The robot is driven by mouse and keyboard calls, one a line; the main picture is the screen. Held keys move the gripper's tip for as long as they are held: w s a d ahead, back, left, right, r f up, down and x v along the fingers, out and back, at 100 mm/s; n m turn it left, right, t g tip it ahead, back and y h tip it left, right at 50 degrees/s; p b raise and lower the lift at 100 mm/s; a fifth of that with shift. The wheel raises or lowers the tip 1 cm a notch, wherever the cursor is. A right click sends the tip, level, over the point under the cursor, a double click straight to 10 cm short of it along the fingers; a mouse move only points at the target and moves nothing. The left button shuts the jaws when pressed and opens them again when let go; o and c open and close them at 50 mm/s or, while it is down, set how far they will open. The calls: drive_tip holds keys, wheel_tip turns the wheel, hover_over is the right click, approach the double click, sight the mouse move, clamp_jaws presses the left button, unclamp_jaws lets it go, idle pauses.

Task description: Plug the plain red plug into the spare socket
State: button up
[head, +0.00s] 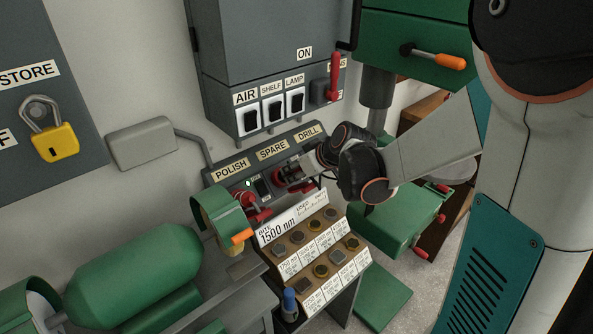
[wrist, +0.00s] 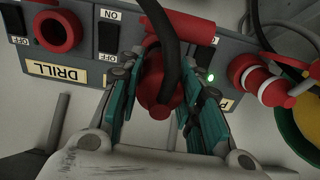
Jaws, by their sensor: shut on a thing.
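A red plug (wrist: 160,82) with a dark cable sits between the fingers of my gripper (wrist: 163,92) in the wrist view. The gripper is shut on it, at the middle of the grey socket strip (wrist: 95,68). In the head view, my gripper (head: 302,172) is at the strip below the SPARE and DRILL labels. The spare socket itself is hidden behind the plug and fingers. I cannot tell whether the plug is seated in it. A red bar (wrist: 180,27) shows just above the plug in the wrist view.
A red round fitting (wrist: 58,30) is at DRILL, and a red plug with a white band (wrist: 265,80) is at POLISH. A green light (wrist: 211,77) glows beside it. A labelled rack (head: 300,225) and a green bench machine (head: 140,275) stand below the strip.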

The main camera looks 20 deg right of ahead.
sight(290, 173)
drive_tip(key=shift+b+x, duration=1.35)
drive_tip(key=shift+x, duration=0.75)
drive_tip(key=o, duration=1.2)
drive_tip(key=shift+o, duration=0.2)
drive_tip(key=shift+s+r, duration=0.1)
drive_tip(key=shift+v, duration=3.65)
